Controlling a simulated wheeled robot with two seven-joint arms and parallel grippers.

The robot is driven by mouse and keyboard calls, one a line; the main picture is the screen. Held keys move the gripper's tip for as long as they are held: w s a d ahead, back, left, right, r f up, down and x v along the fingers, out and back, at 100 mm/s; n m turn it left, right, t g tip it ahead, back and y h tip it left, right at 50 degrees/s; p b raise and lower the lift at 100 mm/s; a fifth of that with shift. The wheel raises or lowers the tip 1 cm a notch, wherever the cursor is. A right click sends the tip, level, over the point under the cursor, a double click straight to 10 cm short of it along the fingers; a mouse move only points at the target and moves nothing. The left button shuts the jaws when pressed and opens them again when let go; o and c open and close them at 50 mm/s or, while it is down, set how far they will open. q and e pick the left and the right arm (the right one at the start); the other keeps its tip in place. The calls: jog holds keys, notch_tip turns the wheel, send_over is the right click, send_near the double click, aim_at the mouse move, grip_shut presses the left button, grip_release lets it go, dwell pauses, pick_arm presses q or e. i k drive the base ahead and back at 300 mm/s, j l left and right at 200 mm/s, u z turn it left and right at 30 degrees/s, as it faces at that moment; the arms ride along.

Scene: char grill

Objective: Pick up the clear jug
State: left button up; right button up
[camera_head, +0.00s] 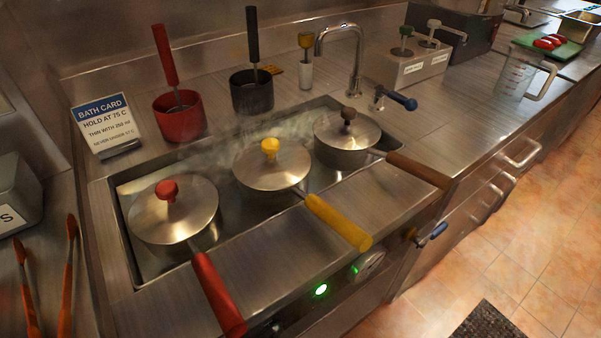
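The clear jug (513,77) is a see-through measuring jug with markings on its side. It stands upright on the steel counter at the upper right, close to the counter's front edge. Its pale handle (544,80) points right, towards the aisle side. Neither of my grippers shows in the head view.
A steam bath (120,238) holds three lidded pots with red (219,295), yellow (338,222) and brown (418,170) handles reaching over its front edge. A tap (357,62) and pump dispensers (405,68) stand left of the jug. A green board (566,50) lies behind it. Counter (450,115) in front-left is clear.

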aim_at(521, 65)
jog(key=z, duration=1.35)
